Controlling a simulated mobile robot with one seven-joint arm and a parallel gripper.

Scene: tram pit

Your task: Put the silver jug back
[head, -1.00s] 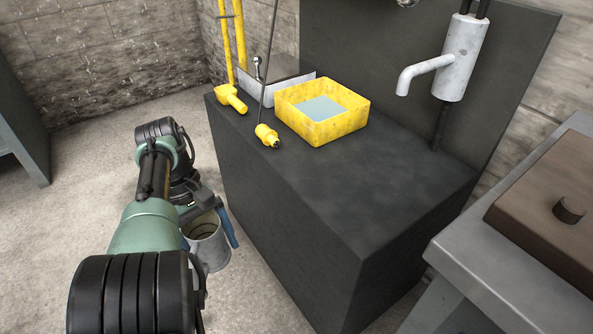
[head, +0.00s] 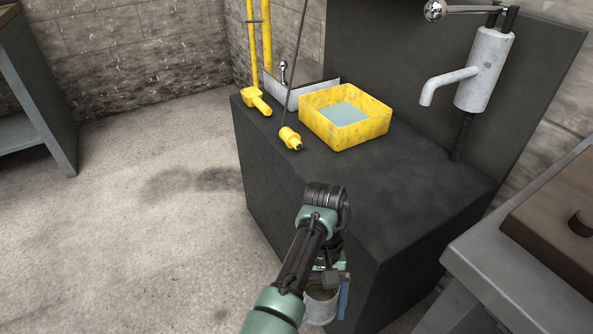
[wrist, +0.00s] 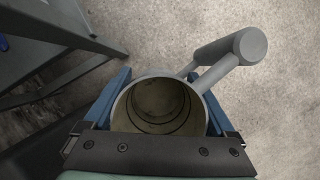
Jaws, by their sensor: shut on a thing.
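The silver jug (wrist: 158,77) is a grey metal vessel with a round open mouth and a thick side handle (wrist: 230,60). In the wrist view I look down into it and its inside looks empty. My gripper (wrist: 160,110) is shut on the jug, with a blue finger on either side of its body. In the head view the jug (head: 320,306) hangs upright at the bottom, in front of the dark counter block, partly hidden by my arm. I cannot tell how far it is above the floor.
The dark counter (head: 390,190) holds a yellow basin (head: 315,120) with bluish content, a yellow connector (head: 290,138) and a yellow handle piece (head: 257,101). A white spout (head: 450,82) is above its right part. A grey table (head: 490,250) stands right. The counter's front top is clear.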

